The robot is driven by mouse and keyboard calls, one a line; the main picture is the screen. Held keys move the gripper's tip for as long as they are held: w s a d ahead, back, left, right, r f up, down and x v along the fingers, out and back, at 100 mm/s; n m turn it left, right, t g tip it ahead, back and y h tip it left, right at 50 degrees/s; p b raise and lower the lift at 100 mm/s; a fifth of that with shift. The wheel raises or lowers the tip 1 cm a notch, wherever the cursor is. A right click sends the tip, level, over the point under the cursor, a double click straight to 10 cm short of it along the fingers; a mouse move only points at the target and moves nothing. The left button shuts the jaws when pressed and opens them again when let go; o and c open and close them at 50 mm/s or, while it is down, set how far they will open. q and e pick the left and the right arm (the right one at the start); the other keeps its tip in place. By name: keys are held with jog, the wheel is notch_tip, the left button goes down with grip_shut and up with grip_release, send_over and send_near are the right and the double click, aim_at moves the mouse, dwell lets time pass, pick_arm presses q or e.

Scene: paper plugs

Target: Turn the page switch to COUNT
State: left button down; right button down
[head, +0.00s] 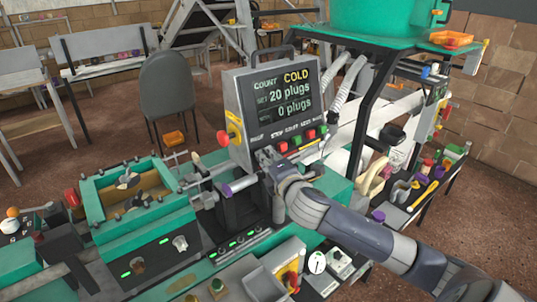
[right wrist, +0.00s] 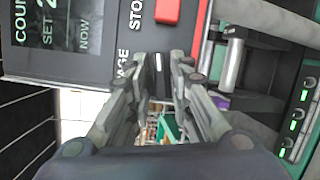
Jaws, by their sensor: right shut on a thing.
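The grey counter box (head: 241,107) stands upright on the machine. Its dark screen (head: 283,92) reads COUNT, COLD in yellow, SET 20 plugs and NOW 0 plugs. The screen also shows, turned sideways, in the right wrist view (right wrist: 60,22). My right gripper (head: 266,156) is at the lower front of the box, below the PAGE label. In the right wrist view its fingers (right wrist: 166,64) are closed together beside the PAGE lettering, shut on the page switch. The fingers hide most of the switch, so its position cannot be read. My left gripper is not in view.
Red and green buttons (head: 296,141) sit right of my gripper; one red button (right wrist: 168,11) is close to the fingers. A yellow and red knob (head: 233,131) juts from the box's left side. A purple-ended roller (head: 240,184) and green-lit panel (head: 240,241) lie below.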

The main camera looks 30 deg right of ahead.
jog(key=shift+m, duration=0.3)
jog(key=c, duration=1.7)
grip_release()
jog(key=shift+d, duration=0.1)
jog(key=shift+o, duration=0.2)
jog(key=v, duration=1.2)
